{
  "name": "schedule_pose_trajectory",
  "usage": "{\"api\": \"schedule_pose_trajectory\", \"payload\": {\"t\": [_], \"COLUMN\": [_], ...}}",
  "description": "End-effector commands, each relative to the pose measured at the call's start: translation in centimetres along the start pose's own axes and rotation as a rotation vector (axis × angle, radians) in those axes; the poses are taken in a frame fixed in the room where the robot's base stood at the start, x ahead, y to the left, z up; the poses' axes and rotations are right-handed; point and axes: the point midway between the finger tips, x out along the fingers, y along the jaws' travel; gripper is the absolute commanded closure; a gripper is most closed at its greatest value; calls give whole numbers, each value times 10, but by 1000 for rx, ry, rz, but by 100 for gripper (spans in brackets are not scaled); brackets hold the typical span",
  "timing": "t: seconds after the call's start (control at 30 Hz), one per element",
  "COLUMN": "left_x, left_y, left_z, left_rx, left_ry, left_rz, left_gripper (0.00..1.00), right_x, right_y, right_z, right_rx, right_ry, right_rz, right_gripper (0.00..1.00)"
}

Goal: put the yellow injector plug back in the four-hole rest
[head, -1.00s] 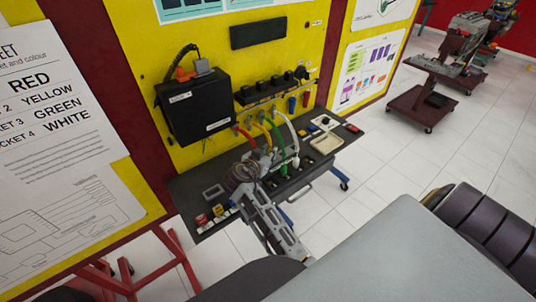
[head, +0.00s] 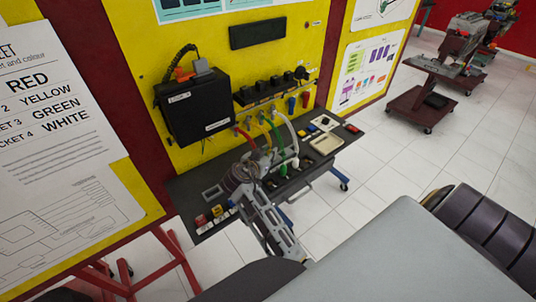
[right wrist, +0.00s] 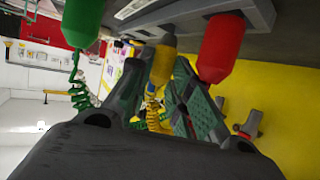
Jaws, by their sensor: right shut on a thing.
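The yellow injector plug (right wrist: 162,62) is between the fingers of my right gripper (right wrist: 165,85) in the right wrist view, and the gripper is shut on it. A green plug (right wrist: 82,22) is on one side of it and a red plug (right wrist: 220,48) on the other. A grey edge (right wrist: 262,12), probably of the rest, shows close by; I cannot tell whether the yellow plug is in a hole. In the head view my right gripper (head: 242,176) is over the bench front and hides the yellow plug. The green plug shows there too (head: 283,170). My left gripper is not in view.
The dark bench (head: 190,190) stands against the yellow board (head: 270,70). Coloured cables arch close to the gripper, a white one (head: 289,130) among them. A black box (head: 195,108) is on the board. A pale tray (head: 326,144) is at the right.

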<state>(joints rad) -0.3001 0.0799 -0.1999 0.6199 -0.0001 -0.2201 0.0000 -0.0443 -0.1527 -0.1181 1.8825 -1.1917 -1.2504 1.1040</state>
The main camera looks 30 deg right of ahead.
Motion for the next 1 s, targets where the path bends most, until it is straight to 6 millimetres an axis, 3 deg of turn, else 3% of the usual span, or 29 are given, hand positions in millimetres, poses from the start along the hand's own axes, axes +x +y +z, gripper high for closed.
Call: {"api": "schedule_pose_trajectory", "payload": {"t": [0.63,0.67,0.7,1.0], "left_x": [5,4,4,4], "left_y": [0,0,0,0], "left_z": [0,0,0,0], "left_rx": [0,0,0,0], "left_ry": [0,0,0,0], "left_rz": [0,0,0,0], "left_gripper": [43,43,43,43], "right_x": [2,2,2,2], "right_y": [0,0,0,0], "right_z": [6,6,6,7], "right_rx": [0,-1,-1,-3], "right_ry": [-1,-1,-2,-4], "right_rz": [0,0,0,1], "right_gripper": [95,75,70,68]}}
